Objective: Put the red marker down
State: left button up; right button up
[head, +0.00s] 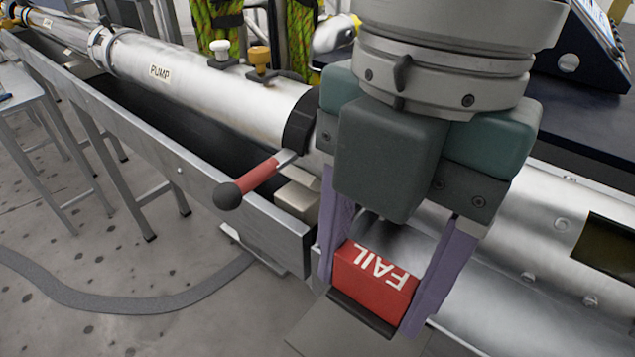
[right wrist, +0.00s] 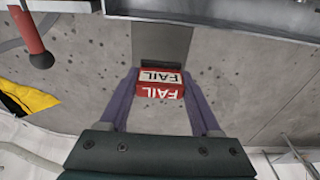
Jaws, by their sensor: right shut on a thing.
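The red marker (head: 374,281) is a small red block with white FAIL lettering and a dark base edge. My right gripper (head: 382,277) is shut on it, with one purple finger on each side. In the head view the marker hangs in front of the long metal pipe and trough. In the right wrist view the marker (right wrist: 161,84) sits between the fingertips of my right gripper (right wrist: 160,90), and FAIL shows on two faces. A grey flat plate (right wrist: 162,45) shows just beyond it; I cannot tell whether they touch. My left gripper is not in view.
A silver pipe labelled PUMP (head: 190,80) runs in a metal trough (head: 150,165). A lever with a red grip (head: 255,180) sticks out left of the gripper. A metal table (head: 40,120) stands at the left. A cable (head: 120,300) crosses the open floor.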

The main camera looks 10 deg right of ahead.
aim_at(357, 340)
jog(key=shift+f+b, duration=0.55)
jog(key=shift+f, duration=2.55)
jog(key=shift+f, duration=0.1)
jog(key=o, duration=1.3)
jog(key=shift+o, duration=0.2)
